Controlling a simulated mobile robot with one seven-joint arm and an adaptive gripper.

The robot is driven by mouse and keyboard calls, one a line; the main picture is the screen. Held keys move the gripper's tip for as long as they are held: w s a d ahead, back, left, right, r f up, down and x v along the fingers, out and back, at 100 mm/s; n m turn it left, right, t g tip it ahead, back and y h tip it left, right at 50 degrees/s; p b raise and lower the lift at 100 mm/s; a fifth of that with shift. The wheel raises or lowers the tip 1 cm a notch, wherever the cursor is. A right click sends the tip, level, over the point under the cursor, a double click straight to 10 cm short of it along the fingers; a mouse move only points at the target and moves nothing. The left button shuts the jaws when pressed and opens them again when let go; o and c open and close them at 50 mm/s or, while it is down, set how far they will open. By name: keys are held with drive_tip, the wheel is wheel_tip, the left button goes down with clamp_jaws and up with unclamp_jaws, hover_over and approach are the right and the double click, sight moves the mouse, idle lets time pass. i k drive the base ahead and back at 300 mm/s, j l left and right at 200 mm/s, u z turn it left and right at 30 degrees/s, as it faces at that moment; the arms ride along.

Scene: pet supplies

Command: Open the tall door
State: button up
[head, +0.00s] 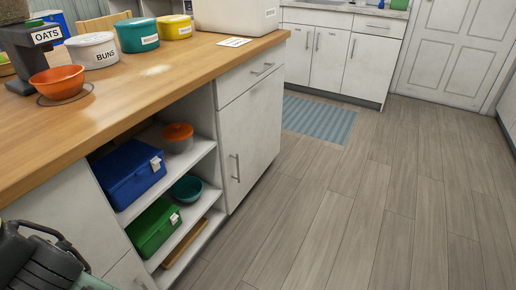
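A white cabinet door (250,138) closes the near counter's right-hand section, below a drawer (250,78). It is shut and has a vertical bar handle (236,167) near its left edge. A large white panelled door (455,48) stands in the far wall at the upper right and looks shut; no handle is visible on it. I cannot tell which of these the task calls the tall door. Dark parts of my own arm (38,262) show at the lower left, well left of both doors. My gripper's fingers are not visible.
The counter (150,92) holds bowls and labelled containers. Its open shelves hold a blue box (130,174), a green box (153,227) and bowls. A blue-grey mat (319,119) lies before the far cabinets (328,60). The wooden floor (370,220) is otherwise clear.

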sight(249, 127)
drive_tip(key=i+l+u, duration=0.3)
drive_tip(key=i+l, duration=1.05)
